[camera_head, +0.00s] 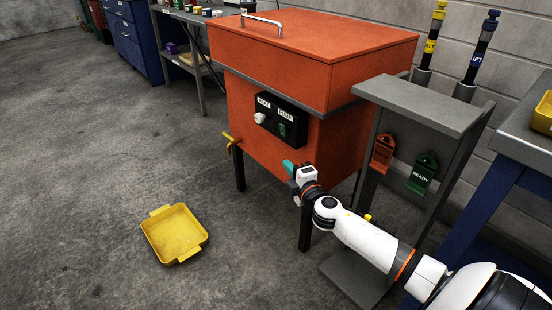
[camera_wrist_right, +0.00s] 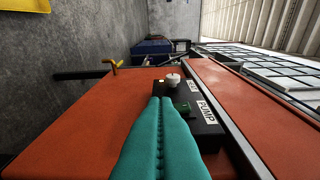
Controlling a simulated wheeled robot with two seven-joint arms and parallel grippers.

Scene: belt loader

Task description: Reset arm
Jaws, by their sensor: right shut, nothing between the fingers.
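My right gripper (camera_head: 289,167) is in front of the orange cabinet (camera_head: 290,55), below its black control panel (camera_head: 281,116). In the right wrist view its teal fingers (camera_wrist_right: 160,103) are together with nothing between them, and their tips overlap the panel (camera_wrist_right: 205,128) in the picture. I cannot tell whether they touch it. The panel carries a white knob (camera_head: 260,118) and a green switch (camera_head: 283,130) under a label reading PUMP. My right arm (camera_head: 365,238) reaches in from the lower right. My left gripper is not in view.
A yellow tray (camera_head: 173,233) lies on the floor at left. A yellow valve handle (camera_head: 231,141) sticks out of the cabinet's left side. A grey stand (camera_head: 425,103) with orange and green READY tags (camera_head: 423,174) stands at right. The floor at left is mostly clear.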

